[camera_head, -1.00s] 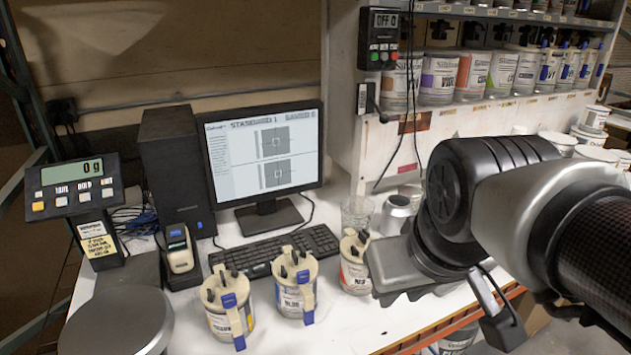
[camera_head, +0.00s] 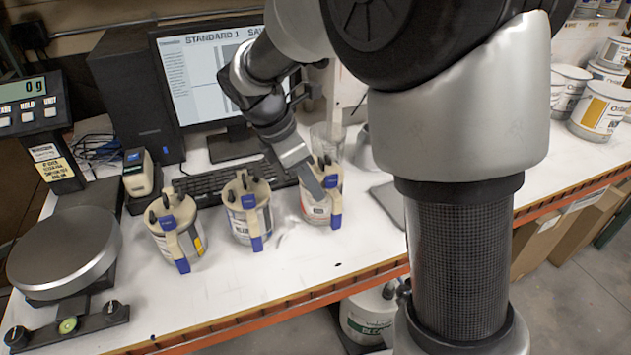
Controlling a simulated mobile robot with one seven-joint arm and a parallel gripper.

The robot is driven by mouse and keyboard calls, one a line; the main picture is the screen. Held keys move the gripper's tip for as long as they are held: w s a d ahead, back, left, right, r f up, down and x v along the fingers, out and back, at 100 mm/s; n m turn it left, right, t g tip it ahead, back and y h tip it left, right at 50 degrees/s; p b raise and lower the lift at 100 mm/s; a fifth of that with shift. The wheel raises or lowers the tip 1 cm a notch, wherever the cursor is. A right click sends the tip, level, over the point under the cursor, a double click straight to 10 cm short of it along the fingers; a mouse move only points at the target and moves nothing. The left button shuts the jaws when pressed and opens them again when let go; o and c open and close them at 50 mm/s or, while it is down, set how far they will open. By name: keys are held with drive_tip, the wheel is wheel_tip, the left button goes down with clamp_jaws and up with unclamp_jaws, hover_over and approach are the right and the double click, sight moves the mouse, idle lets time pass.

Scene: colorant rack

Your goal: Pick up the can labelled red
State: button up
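Three cans with cream lids and blue-tipped handles stand in a row on the white bench. The rightmost is the red can (camera_head: 316,212), upright, with an orange-red mark on its label; its label text is not readable now. The middle one is the blue can (camera_head: 240,223), and the left one is the yellow can (camera_head: 188,242). My gripper (camera_head: 316,188) reaches down from the upper left to the red can's lid, in front of part of it. The fingers overlap the lid in the picture; I cannot tell whether they touch it or how far apart they are.
A keyboard (camera_head: 205,182) and a monitor (camera_head: 192,82) stand behind the cans. A round scale plate (camera_head: 62,250) is at the left. A clear glass (camera_head: 327,141) stands just behind the red can. The bench in front of the cans is free.

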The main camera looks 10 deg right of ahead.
sight(332, 215)
drive_tip(key=x, duration=0.7)
drive_tip(key=shift+f+b, duration=0.3)
drive_tip(key=shift+f, duration=0.05)
drive_tip(key=x, duration=0.5)
drive_tip(key=shift+d+f, duration=0.25)
drive_tip(key=shift+r, duration=0.1)
clamp_jaws()
